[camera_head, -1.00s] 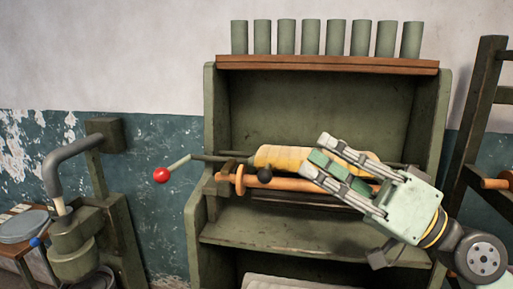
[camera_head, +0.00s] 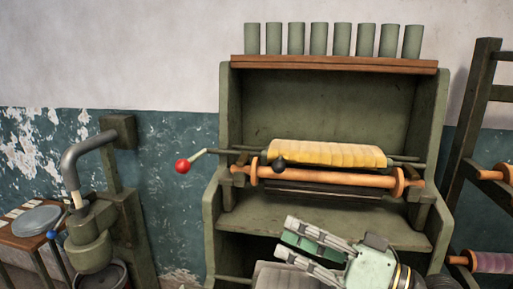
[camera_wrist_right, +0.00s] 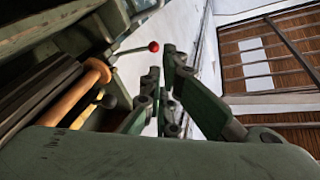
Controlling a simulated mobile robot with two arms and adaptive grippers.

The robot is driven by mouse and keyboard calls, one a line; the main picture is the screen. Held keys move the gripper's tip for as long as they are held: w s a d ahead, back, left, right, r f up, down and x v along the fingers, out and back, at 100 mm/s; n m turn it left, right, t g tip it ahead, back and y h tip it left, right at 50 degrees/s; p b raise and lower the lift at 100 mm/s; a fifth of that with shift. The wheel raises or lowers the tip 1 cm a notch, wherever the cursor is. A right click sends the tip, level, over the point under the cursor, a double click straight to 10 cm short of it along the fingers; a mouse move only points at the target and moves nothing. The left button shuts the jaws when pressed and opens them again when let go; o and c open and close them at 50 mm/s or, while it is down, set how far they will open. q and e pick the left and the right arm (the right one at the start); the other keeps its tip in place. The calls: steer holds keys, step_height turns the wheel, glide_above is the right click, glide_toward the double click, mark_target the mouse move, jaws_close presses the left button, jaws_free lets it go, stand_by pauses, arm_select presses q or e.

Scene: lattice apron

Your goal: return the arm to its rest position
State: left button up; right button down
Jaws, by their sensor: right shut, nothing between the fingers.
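My right gripper (camera_head: 283,236) is low in front of the green cabinet machine (camera_head: 229,120), below its shelf, in the head view. It is shut and empty, apart from the rollers. Its fingers also show in the right wrist view (camera_wrist_right: 165,85). A yellow roll (camera_head: 325,154) and an orange wooden roller (camera_head: 325,179) lie across the machine. A crank with a red ball (camera_head: 183,166) sticks out to the left, and a black ball (camera_head: 279,161) sits in front of the yellow roll. My left gripper is not in view.
Several green cylinders (camera_head: 318,40) stand on the cabinet's top board. A rack with spools (camera_head: 492,262) stands at the right. A green press with a bent pipe (camera_head: 90,245) stands at the left beside a small table (camera_head: 22,240).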

steer(key=s+d+f+m+g+h, duration=0.15)
steer(key=f+h, duration=0.25)
steer(key=f, duration=0.7)
steer(key=s+f+n+h, duration=0.1)
steer(key=s+f+h, duration=0.2)
steer(key=f, duration=0.8)
steer(key=s+d+f+m+g+h, duration=0.1)
steer(key=s+d+f+g+h, duration=0.2)
steer(key=s+d+f+h, duration=0.45)
steer(key=s+d+f+m+g+h, duration=0.2)
steer(key=s+d+f, duration=0.3)
steer(key=s+f, duration=0.5)
step_height(320, 180, down, 30)
steer(key=s+g+b, duration=0.1)
steer(key=s+b, duration=0.1)
steer(key=b, duration=0.2)
arm_select(q)
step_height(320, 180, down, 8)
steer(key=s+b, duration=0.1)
steer(key=b, duration=0.2)
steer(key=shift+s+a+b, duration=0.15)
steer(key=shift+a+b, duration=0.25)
arm_select(e)
steer(key=s+d+f+g, duration=0.1)
steer(key=s+d+f, duration=0.1)
steer(key=s+f, duration=1.4)
step_height(320, 180, down, 3)
steer(key=shift+s+d+r, duration=0.1)
steer(key=shift+s+d, duration=0.1)
steer(key=shift+d, duration=0.15)
